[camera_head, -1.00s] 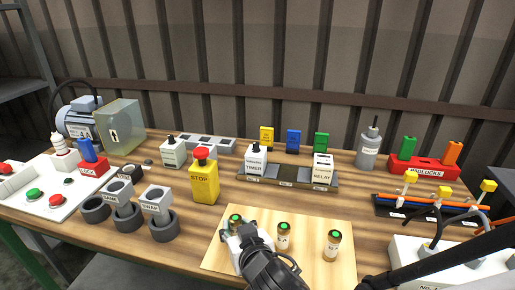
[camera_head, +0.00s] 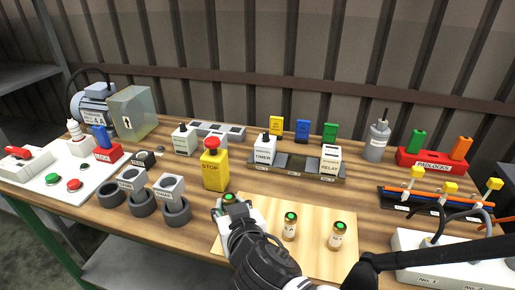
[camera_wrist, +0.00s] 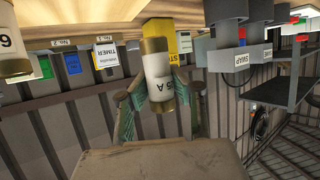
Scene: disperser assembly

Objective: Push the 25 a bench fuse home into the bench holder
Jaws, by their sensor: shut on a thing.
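My gripper (camera_wrist: 155,103) is shut on a fuse (camera_wrist: 160,76) with a pale body, brass ends and a label whose readable part is "5 A". In the head view my gripper (camera_head: 229,206) is at the left end of the light wooden board (camera_head: 318,265), with the green-dotted top of the held fuse (camera_head: 229,197) showing between the fingers. The wrist view is upside down, and the fuse's far brass end points to the board. I cannot tell whether it touches the board. I cannot tell for sure which part is the bench holder.
Two more green-topped fuses stand on the board, a middle one (camera_head: 290,226) and a right one (camera_head: 337,235). A yellow STOP box (camera_head: 214,171) stands just behind the gripper. Dark grey rings (camera_head: 176,211) are at left. A rail with TIMER (camera_head: 264,151) and RELAY (camera_head: 330,160) blocks is behind.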

